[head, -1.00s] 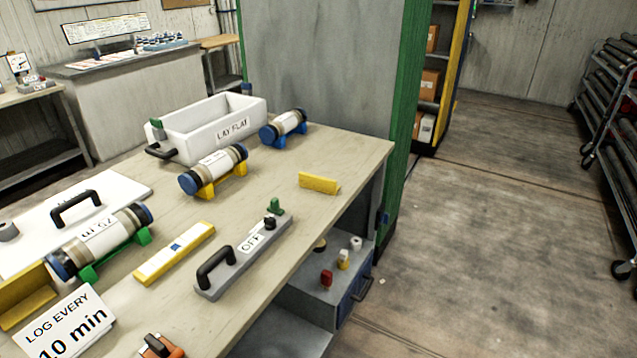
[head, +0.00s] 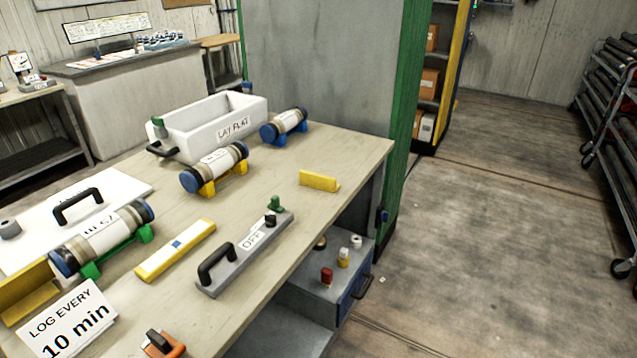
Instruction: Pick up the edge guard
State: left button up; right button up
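Several yellow pieces lie on the workbench, and I cannot tell for certain which one is the edge guard. A short yellow angle-like piece (head: 319,181) stands alone near the bench's right edge. A long flat yellow bar with a blue square (head: 192,237) lies between the green-cradled tube and the grey handled bar. A larger yellow angle-shaped piece (head: 27,292) is at the left picture edge, behind the "LOG EVERY 10 min" sign. All rest on the bench top, with nothing holding them. Neither of my grippers is in view.
The workbench (head: 345,150) also holds capped tubes on blue (head: 285,126), yellow (head: 214,168) and green (head: 100,238) cradles, a white "LAY FLAT" tray (head: 185,141), a grey handled bar (head: 243,254) and an orange-black tool (head: 163,344). Open floor (head: 500,230) lies to the right.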

aim_at(325, 183)
jog(key=i+l+u, duration=0.1)
jog(key=i+l, duration=0.65)
jog(key=l, duration=0.3)
jog(key=i+u, duration=0.05)
